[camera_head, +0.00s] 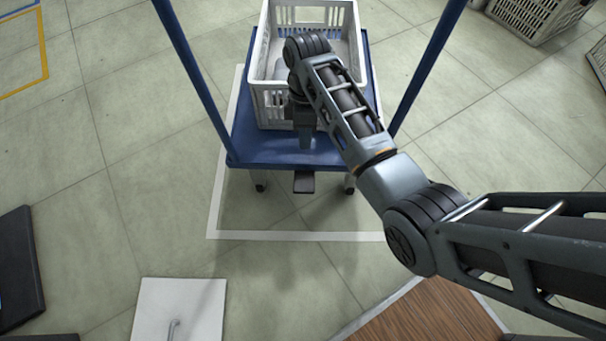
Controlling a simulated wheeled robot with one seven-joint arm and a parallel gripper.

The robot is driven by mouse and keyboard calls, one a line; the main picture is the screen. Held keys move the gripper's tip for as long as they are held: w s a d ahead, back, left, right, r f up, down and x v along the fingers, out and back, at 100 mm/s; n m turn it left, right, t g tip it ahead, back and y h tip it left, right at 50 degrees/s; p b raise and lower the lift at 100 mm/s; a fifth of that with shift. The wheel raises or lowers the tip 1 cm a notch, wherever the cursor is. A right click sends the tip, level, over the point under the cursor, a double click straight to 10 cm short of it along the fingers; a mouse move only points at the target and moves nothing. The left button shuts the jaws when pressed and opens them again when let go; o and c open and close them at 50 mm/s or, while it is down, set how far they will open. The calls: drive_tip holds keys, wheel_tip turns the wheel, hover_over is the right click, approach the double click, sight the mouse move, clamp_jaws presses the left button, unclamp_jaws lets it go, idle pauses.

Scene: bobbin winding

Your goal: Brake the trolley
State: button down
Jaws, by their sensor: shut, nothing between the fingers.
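The trolley (262,150) is a blue platform with blue upright posts, standing on small dark castors inside a white floor outline. A dark flat pedal (304,182) juts out below the middle of its near edge; whether it is up or down I cannot tell. My gripper (305,141) is shut and empty, pointing down over the near edge of the platform, in front of the white crate. It appears above the pedal in the picture; the height between them is unclear. My arm reaches in from the right and covers part of the crate and platform.
A white slatted crate (257,75) stands on the trolley. The white outline (290,236) marks the tiled floor around it. A white panel with a handle (180,308) is at bottom left, a brown wooden surface (435,315) at bottom right. Another crate (535,18) lies top right.

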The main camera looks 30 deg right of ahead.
sight(304, 188)
drive_tip(key=b+x, duration=0.6)
drive_tip(key=x, duration=0.8)
drive_tip(key=shift+w, duration=0.1)
drive_tip(key=shift+s+a+t+h+p, duration=0.15)
drive_tip(key=shift+s+t+h+p, duration=0.15)
drive_tip(key=shift+t+p, duration=0.35)
drive_tip(key=shift+s+a+f+t+h+p, duration=0.1)
drive_tip(key=shift+s+f+t+h+p, duration=0.2)
drive_tip(key=shift+p, duration=0.6)
drive_tip(key=shift+s+a+f+t+h+p, duration=0.15)
drive_tip(key=shift+a+f+t+h+p, duration=0.05)
drive_tip(key=shift+f+t+h+p, duration=0.75)
drive_tip(key=shift+f+y, duration=0.15)
drive_tip(key=shift+y, duration=0.1)
drive_tip(key=shift+s+a+f, duration=0.1)
drive_tip(key=shift+f, duration=0.1)
